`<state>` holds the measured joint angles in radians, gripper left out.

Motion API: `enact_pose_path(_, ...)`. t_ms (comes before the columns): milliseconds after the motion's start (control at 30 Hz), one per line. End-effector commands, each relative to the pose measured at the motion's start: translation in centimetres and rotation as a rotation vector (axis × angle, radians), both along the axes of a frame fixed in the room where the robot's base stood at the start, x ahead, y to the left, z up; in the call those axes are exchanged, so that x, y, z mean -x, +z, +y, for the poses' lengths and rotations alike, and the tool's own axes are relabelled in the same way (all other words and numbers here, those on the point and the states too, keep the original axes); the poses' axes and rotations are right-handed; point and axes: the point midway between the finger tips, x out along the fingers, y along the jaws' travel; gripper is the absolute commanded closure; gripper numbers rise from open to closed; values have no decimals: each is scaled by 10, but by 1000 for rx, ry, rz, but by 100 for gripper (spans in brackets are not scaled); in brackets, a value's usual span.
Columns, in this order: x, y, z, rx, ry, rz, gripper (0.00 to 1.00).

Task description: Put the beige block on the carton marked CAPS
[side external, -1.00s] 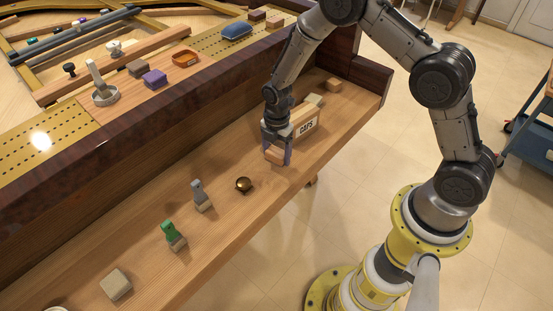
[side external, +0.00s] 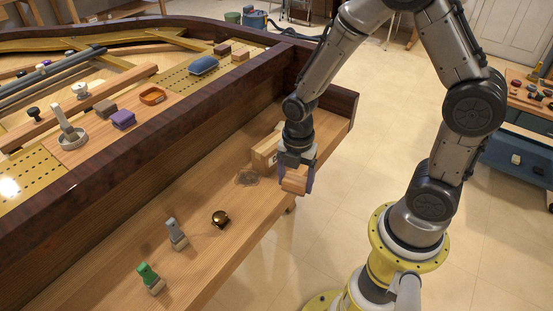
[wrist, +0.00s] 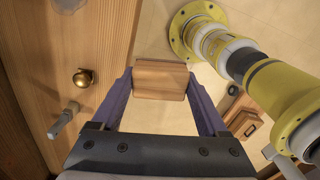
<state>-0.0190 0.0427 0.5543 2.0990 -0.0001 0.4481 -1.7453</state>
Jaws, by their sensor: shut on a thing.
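My gripper (side external: 296,181) is shut on a tan wooden block (side external: 294,179) and holds it in the air near the front edge of the plank. In the wrist view the block (wrist: 160,78) sits between the two purple fingers. The carton (side external: 263,156) stands on the plank behind my gripper, which hides most of it. Its CAPS label is almost wholly hidden now; it was readable in the earlier view. I cannot tell whether anything lies on the carton's top.
On the plank (side external: 140,240) are a clear glass thing (side external: 247,177), a brass knob (side external: 220,218), a grey-handled stamp (side external: 176,234) and a green-handled stamp (side external: 150,279). A dark raised rim (side external: 150,150) runs behind. Open floor lies in front.

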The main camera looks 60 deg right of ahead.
Motion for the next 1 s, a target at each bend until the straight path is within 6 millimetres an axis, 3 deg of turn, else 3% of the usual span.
enact_pose_path(300, -44, 67, -67, 1, -79, -9, 79)
enact_pose_path(500, -54, 90, -106, 1, -172, -4, 79)
enact_pose_path(667, -61, 86, -117, -1, -195, -1, 79)
enact_pose_path(1000, -127, 54, -137, 0, -194, -1, 79)
